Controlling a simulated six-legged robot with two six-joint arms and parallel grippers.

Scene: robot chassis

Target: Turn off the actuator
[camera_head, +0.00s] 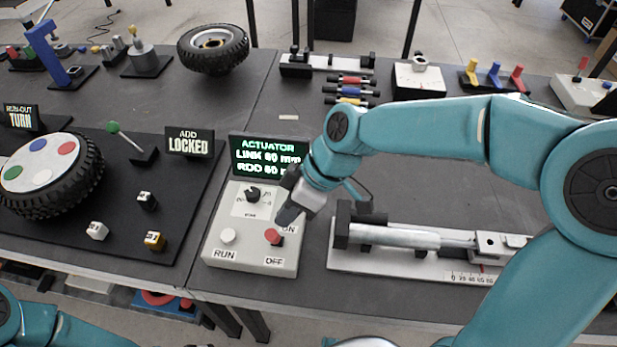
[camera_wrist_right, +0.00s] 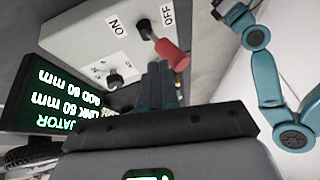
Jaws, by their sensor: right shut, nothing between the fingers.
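The actuator control box (camera_head: 222,257) is light grey, with a black dial (camera_head: 253,194), a white RUN button (camera_head: 228,236) and a red-tipped switch lever (camera_head: 273,237) between ON and OFF labels. The lever also shows in the right wrist view (camera_wrist_right: 172,54), just beyond my fingertips. Its setting is hard to tell. The display (camera_head: 268,157) behind reads ACTUATOR, LINK 60 mm, ROD 60 mm. My right gripper (camera_head: 283,215) is shut and empty, just above the lever; contact is unclear. It also shows in the wrist view (camera_wrist_right: 160,85).
The linear actuator (camera_head: 400,236) lies on its scaled base right of the box, below my right arm. A black board with a tyre (camera_head: 88,190), small cubes and a LOCKED sign (camera_head: 189,143) is at left. Several fixtures line the back; the table centre is fairly clear.

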